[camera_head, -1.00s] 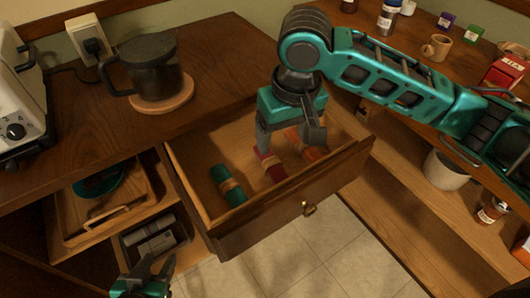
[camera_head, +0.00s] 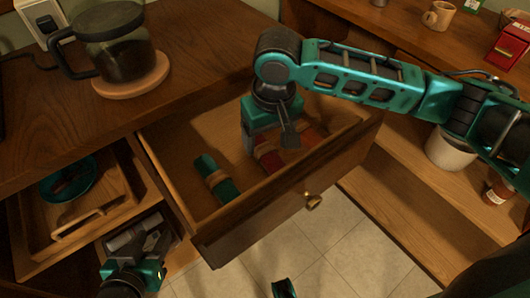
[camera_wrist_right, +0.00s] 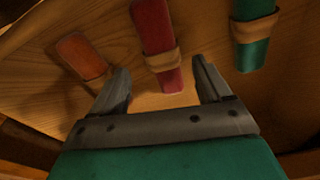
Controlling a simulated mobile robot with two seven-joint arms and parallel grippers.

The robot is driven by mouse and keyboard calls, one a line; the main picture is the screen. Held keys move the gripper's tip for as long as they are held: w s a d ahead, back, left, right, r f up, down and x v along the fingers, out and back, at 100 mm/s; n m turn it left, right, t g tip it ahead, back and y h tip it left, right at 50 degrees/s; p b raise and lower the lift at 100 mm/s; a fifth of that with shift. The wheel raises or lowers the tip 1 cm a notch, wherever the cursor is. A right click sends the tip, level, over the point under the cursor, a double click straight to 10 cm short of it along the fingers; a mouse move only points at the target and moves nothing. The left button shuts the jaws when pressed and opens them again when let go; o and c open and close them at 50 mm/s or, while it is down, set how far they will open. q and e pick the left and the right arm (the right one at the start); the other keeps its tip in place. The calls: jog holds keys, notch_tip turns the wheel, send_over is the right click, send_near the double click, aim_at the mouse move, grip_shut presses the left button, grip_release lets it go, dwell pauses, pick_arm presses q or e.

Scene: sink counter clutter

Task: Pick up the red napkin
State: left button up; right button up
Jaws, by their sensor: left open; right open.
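The red napkin (camera_head: 270,162) is a rolled cloth with a tan band, lying in the open drawer, partly hidden by my right gripper in the head view. My right gripper (camera_head: 268,148) is open and points down into the drawer over it. In the right wrist view, the red napkin (camera_wrist_right: 154,35) runs between the two open fingers (camera_wrist_right: 161,72), its near end between the fingertips; I cannot tell how much height separates them. My left gripper (camera_head: 150,243) is open and empty at the lower left, below the counter.
A green napkin (camera_head: 217,178) lies left of the red one. An orange napkin (camera_wrist_right: 82,57) shows on its other side in the right wrist view. The drawer front (camera_head: 285,205) has a knob. A coffee pot (camera_head: 118,52) stands on the counter; a wooden tray (camera_head: 75,220) sits lower left.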

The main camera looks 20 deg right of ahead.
aim_at(265, 149)
jog(key=f, duration=0.1)
jog(key=f+b, duration=0.1)
jog(key=f, duration=0.2)
jog(key=shift+w+a+f+b, duration=0.2)
jog(key=shift+w+f+b, duration=0.1)
jog(key=shift+c, duration=0.3)
jog(key=c, duration=1)
jog(key=shift+c, duration=0.2)
jog(key=shift+r, duration=0.2)
